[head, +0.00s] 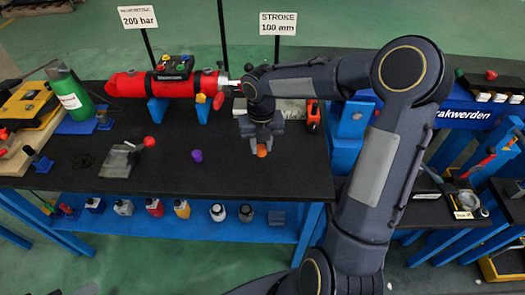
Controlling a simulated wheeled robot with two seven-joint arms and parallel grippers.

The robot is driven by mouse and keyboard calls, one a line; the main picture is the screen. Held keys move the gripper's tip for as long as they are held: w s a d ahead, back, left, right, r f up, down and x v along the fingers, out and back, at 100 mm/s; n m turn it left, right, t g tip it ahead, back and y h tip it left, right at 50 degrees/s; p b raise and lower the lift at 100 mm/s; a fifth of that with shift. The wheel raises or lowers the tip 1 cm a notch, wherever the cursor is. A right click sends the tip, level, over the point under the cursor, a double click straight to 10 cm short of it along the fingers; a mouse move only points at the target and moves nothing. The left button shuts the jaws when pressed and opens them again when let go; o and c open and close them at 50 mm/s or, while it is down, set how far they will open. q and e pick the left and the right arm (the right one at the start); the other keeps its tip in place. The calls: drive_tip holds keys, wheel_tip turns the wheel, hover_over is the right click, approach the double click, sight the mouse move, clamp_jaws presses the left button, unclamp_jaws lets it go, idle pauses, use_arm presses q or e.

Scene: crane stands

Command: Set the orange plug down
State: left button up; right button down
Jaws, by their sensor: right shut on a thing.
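The orange plug (262,151) is a small orange piece between the fingertips of my right gripper (261,146). The gripper is shut on it and points down over the right part of the black bench top (235,175). Whether the plug touches the bench top cannot be told from this view. My right arm comes in from the lower right and bends over the bench. My left gripper is not in view.
A purple piece (197,156) stands on the bench left of the gripper. A red cylinder (150,84) lies on blue supports behind. A plate with a red-knobbed lever (122,156) is farther left. Several bottles stand on the blue lower shelf (205,229). The bench front is mostly clear.

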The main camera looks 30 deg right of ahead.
sight(263, 146)
drive_tip(key=shift+d+f, duration=0.15)
drive_tip(key=shift+f, duration=0.05)
drive_tip(key=shift+w+d+f, duration=0.1)
drive_tip(key=shift+f, duration=0.8)
drive_tip(key=shift+w+d+f, duration=0.1)
drive_tip(key=shift+f, duration=0.8)
drive_tip(key=shift+f, duration=0.1)
drive_tip(key=c, duration=1.1)
unclamp_jaws()
